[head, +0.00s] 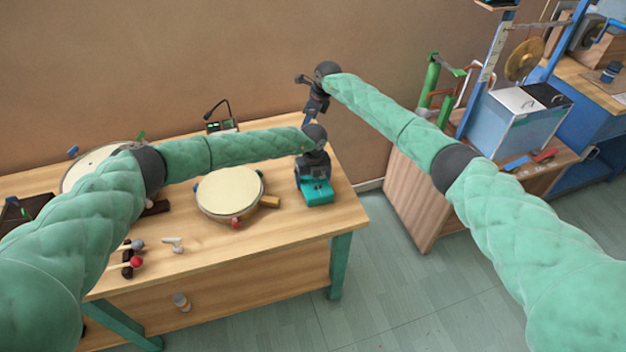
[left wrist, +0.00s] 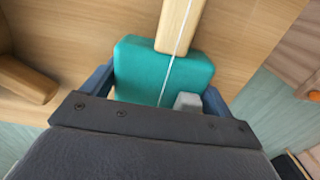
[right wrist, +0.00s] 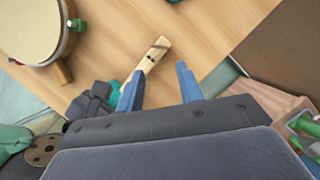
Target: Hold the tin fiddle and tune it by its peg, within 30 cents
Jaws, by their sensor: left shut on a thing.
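The tin fiddle has a teal body (head: 316,194) near the right end of the wooden table. In the left wrist view the body (left wrist: 140,70) lies between the blue fingers of my left gripper (left wrist: 158,92), which is shut on it. Its pale wooden neck (left wrist: 176,22) and a white string run away from the body. My right gripper (head: 309,117) is above the table's far right corner. In the right wrist view its fingers (right wrist: 159,82) are apart and empty. The neck end (right wrist: 150,54) shows just beyond them, with a small dark mark, perhaps the peg.
A round drum (head: 230,192) with a wooden handle stands left of the fiddle. Small mallets (head: 130,260) and a pale piece (head: 173,244) lie at the front left. A small device with a stalk (head: 220,122) stands at the back. A wooden cabinet (head: 424,205) is to the right.

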